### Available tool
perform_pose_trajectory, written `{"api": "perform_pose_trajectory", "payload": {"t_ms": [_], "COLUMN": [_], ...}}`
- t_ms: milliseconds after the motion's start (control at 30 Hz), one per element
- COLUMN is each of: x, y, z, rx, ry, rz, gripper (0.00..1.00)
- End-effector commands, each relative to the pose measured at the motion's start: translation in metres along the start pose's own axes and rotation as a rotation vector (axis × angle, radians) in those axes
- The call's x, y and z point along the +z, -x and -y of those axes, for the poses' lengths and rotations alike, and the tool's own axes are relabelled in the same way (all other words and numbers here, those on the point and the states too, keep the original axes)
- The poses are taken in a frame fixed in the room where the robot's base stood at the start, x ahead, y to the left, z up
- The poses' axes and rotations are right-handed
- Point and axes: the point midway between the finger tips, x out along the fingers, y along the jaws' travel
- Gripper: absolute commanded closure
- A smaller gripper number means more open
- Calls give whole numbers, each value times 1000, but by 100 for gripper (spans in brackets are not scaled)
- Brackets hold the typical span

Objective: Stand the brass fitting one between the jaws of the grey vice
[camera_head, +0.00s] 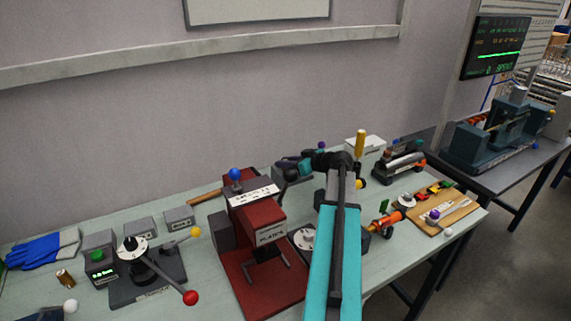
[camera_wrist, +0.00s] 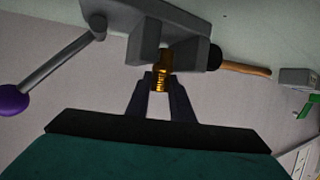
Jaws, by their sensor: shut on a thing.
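The brass fitting (camera_wrist: 161,83) shows in the wrist view, ribbed and gold-coloured. My gripper (camera_wrist: 161,88) is shut on it, with one dark finger on each side. The grey vice (camera_wrist: 148,38) is just beyond, with its jaws at the far end of the fitting. That end overlaps the jaw gap in the picture; I cannot tell how deep it sits or whether it touches. The vice's handle ends in a purple ball (camera_wrist: 12,99). In the head view my teal arm reaches to the back of the bench, and the fitting cannot be made out there.
A red press (camera_head: 262,235) stands left of my arm. A lever device with a red knob (camera_head: 190,297) and a separate brass piece (camera_head: 65,278) are farther left. A wooden handle (camera_head: 205,196) lies behind the press. A board with coloured parts (camera_head: 455,212) lies at right.

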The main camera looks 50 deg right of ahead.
Motion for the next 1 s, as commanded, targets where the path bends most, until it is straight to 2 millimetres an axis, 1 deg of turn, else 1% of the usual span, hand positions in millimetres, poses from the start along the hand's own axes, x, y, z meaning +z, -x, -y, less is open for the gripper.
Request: {"api": "perform_pose_trajectory", "payload": {"t_ms": [367,400,500,1000], "x": [3,3,4,2], "y": [-1,-1,-2,-2], "z": [0,0,1,2], "rx": [-1,-1,-2,-4], "ry": [0,0,0,1], "rz": [0,1,2,3], "gripper": [100,74,61,61]}}
